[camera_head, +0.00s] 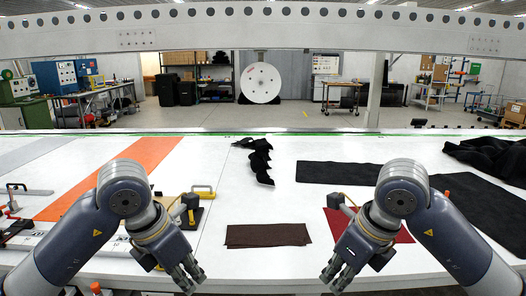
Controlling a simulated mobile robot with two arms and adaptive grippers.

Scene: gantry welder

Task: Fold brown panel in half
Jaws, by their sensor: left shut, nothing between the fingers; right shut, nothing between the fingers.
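The brown panel (268,236) lies on the white table in front of me, between my two grippers. It is a flat, wide rectangle, and a second edge shows along its left and lower sides, as of layered cloth. My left gripper (192,281) is shut and empty, to the left of the panel and nearer to me. My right gripper (335,280) is shut and empty, to the right of the panel and nearer to me. Neither gripper touches the panel.
A red panel (402,236) lies partly behind my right arm. Black cloth (335,173) spreads on the right, and a crumpled black strip (258,160) lies behind the brown panel. An orange strip (120,172) and yellow-handled clamps (203,191) are on the left. White table is bare around the brown panel.

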